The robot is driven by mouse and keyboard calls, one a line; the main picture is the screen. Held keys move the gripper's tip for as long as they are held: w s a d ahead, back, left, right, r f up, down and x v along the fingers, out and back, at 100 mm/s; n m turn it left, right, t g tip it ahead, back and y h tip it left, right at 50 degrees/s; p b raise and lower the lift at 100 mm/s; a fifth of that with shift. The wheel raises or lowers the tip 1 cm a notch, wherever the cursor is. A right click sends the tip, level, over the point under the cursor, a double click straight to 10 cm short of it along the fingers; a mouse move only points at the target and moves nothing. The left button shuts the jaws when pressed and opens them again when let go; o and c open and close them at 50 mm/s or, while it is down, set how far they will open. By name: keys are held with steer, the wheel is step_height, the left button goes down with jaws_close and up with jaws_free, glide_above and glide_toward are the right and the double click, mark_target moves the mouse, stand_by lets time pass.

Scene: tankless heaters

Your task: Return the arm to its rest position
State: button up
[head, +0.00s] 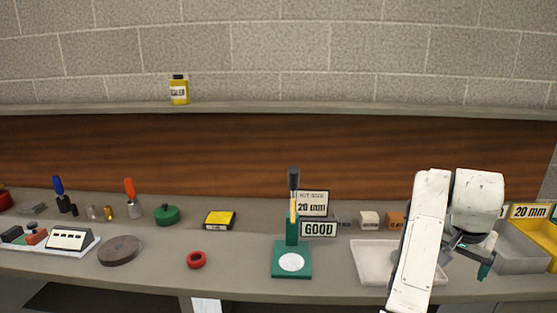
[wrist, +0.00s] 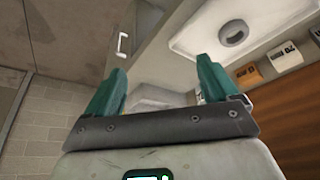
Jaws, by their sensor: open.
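My gripper (head: 480,258) hangs at the right of the bench in the head view, near the white tray (head: 370,262) and the grey bin (head: 520,245). Part of it is hidden behind my white arm. In the wrist view its two green fingers (wrist: 158,75) stand wide apart with nothing between them. The white tray (wrist: 203,40) also shows there, beyond the fingertips, with a grey ring (wrist: 233,34) in it. In the head view my arm covers the tray's right part, and I cannot see the ring.
A red ring (head: 196,260) and a dark round disc (head: 119,250) lie farther left. A yellow bin (head: 545,228) stands at the right edge. A shelf (head: 300,107) runs along the wall.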

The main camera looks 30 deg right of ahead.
steer(key=s+a+f+n, duration=0.1)
steer(key=a+f+n, duration=0.4)
steer(key=a+f, duration=0.45)
steer(key=s+a+f+n+y, duration=0.2)
steer(key=s+a+f+n, duration=0.3)
steer(key=a, duration=0.5)
steer(key=s+a+f+n+y, duration=0.2)
steer(key=s+a+f+n, duration=0.3)
steer(key=s+a+f, duration=0.5)
steer(key=shift+s+a+f, duration=0.25)
steer(key=shift+a+f, duration=0.35)
steer(key=shift+f, duration=0.35)
